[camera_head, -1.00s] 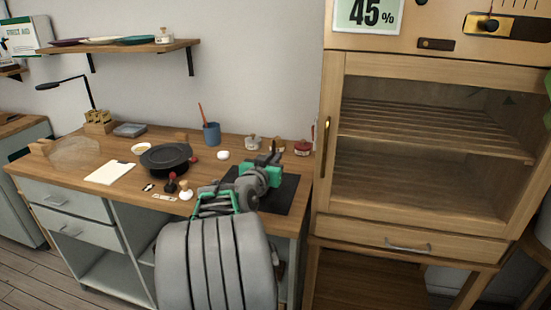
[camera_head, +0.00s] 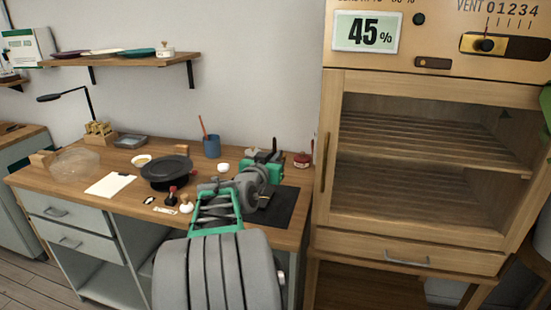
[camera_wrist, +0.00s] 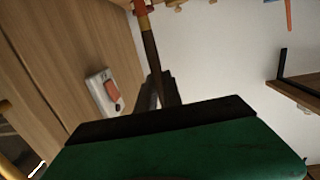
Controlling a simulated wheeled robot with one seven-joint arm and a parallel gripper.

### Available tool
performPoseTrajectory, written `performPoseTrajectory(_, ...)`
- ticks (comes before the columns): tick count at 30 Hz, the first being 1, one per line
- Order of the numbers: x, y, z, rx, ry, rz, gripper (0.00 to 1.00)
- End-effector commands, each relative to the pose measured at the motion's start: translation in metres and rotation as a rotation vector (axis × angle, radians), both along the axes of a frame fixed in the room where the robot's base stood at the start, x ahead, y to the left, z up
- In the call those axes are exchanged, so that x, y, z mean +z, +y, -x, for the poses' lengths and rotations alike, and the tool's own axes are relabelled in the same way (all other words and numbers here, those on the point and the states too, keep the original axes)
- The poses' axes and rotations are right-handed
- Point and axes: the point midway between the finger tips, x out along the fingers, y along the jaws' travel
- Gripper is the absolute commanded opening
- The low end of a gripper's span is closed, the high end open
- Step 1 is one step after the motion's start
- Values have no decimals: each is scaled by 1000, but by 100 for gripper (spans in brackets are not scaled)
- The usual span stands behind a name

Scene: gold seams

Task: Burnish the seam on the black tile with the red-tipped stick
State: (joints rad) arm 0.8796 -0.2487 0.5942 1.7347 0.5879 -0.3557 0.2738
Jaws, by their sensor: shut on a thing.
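My gripper (camera_head: 264,157) is over the right part of the bench, in front of the wall. In the wrist view its dark fingers (camera_wrist: 157,90) are shut on a slim dark-brown stick (camera_wrist: 150,55). The stick has a gold and reddish band near the top edge of that view, where its far end is cut off. A flat black square (camera_head: 283,207) lies on the bench under and beside my arm, partly hidden by it. I cannot tell whether it is the black tile, and no seam shows on it.
On the bench (camera_head: 115,208) stand a round black stand (camera_head: 166,170), a blue cup (camera_head: 212,147), a red jar (camera_head: 302,160), small stamp-like tools (camera_head: 171,197) and a white sheet (camera_head: 110,185). A wooden cabinet (camera_head: 330,120) rises close to the right. A shelf (camera_head: 120,59) hangs above.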

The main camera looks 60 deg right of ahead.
Motion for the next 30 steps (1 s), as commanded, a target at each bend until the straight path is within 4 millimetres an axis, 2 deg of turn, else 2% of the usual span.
performPoseTrajectory(13, 22, 2, -3, 6, -2, 1, 0)
performPoseTrajectory(27, 26, 2, -4, 7, -1, 1, 0)
performPoseTrajectory(30, 35, 3, -6, 11, -2, 1, 0)
